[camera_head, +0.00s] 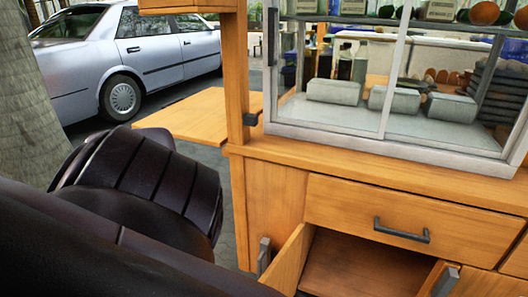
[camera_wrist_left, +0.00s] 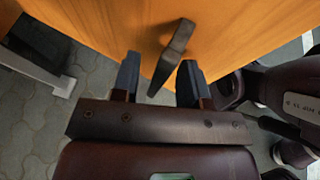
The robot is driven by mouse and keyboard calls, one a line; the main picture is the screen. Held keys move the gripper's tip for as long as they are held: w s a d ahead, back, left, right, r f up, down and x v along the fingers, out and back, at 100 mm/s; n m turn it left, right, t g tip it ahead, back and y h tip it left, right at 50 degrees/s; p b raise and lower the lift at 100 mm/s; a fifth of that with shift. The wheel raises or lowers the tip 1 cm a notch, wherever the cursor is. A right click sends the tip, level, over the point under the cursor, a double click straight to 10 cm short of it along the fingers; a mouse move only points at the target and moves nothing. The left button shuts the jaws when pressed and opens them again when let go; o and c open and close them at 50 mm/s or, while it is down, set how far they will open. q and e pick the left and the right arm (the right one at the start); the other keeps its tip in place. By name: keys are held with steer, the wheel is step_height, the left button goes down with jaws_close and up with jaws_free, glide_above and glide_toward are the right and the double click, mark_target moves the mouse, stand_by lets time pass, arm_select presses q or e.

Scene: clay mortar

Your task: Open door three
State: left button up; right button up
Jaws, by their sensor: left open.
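In the head view, the wooden cart's lower compartment (camera_head: 350,262) stands open below a closed drawer (camera_head: 450,205). A wooden door panel (camera_head: 290,262) on its left is swung outward, with a grey handle (camera_head: 264,256) at its outer side. Another grey handle (camera_head: 446,282) shows on the right panel. I cannot tell which panel is door three. In the left wrist view, my left gripper (camera_wrist_left: 160,66) is open, its fingertips on either side of a dark bar handle (camera_wrist_left: 174,52) on a wooden panel (camera_wrist_left: 110,22). Contact is unclear. My right gripper is not in view.
A glass display case (camera_head: 390,75) stands on the cart's counter (camera_head: 380,165). A wooden side shelf (camera_head: 205,115) juts out at the left. A silver car (camera_head: 125,55) and a tree trunk (camera_head: 25,110) are behind. Paved ground (camera_wrist_left: 35,125) lies below.

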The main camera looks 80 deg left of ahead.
arm_select(q)
steer(key=p+v, duration=0.1)
steer(key=v, duration=0.9)
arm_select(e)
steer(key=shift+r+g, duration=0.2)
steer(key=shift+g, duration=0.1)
arm_select(q)
steer(key=shift+a+r, duration=0.1)
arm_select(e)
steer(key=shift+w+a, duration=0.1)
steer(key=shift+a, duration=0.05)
